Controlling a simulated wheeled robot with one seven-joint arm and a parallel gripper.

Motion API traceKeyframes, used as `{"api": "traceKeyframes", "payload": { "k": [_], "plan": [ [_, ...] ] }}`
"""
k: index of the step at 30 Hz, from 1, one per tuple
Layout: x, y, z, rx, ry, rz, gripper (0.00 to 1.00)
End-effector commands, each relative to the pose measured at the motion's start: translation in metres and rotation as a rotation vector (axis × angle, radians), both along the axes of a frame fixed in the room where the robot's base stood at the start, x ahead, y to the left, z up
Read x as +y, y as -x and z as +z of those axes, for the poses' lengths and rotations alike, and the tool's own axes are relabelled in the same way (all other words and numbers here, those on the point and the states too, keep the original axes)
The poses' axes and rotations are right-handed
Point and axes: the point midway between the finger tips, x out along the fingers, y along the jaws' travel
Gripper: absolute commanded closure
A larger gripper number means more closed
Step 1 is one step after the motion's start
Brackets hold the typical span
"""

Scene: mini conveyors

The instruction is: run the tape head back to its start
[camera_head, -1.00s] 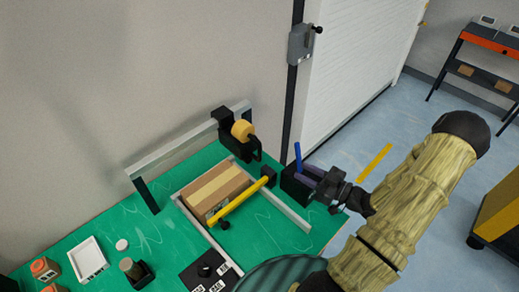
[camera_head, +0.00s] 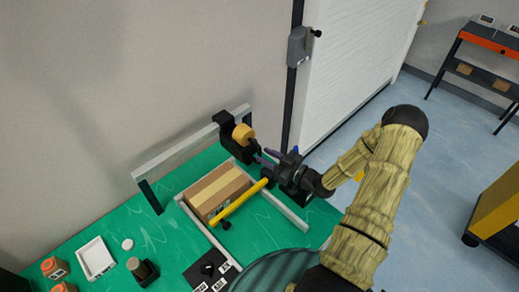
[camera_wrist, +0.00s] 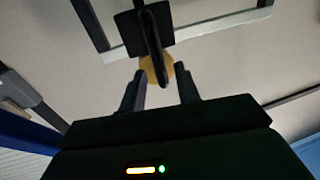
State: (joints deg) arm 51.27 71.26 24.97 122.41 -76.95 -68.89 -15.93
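The tape head is a black block (camera_head: 227,122) with an orange tape roll (camera_head: 243,134), near the right end of a grey overhead rail (camera_head: 180,150). A black part hangs below the roll. My gripper (camera_head: 267,157) is just right of that lower part. In the wrist view my gripper (camera_wrist: 161,90) is open, its two dark fingers apart. The tape head (camera_wrist: 154,30) is ahead, its narrow black part lined up between the fingers and the orange roll behind it. I cannot tell whether the fingers touch it.
A cardboard box (camera_head: 203,202) with a pale tape strip lies below the rail. A yellow bar (camera_head: 238,203) crosses beside it, close below my gripper. A white tray (camera_head: 96,258), a dark cup (camera_head: 141,268) and a black control panel (camera_head: 196,275) are on the green table.

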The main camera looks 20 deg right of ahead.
Motion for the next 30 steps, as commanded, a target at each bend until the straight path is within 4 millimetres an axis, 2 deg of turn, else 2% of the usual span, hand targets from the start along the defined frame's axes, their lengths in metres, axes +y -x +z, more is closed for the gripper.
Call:
{"api": "traceKeyframes", "payload": {
  "k": [6,17,22,30],
  "plan": [
    [0.019,-0.022,0.002,0.0,0.0,0.001,0.68],
    [0.022,-0.027,0.0,0.0,0.0,-0.001,0.68],
    [0.022,-0.027,0.0,0.0,0.0,0.0,1.0],
    [0.022,-0.027,0.0,0.0,0.0,-0.001,1.0]
  ]
}}
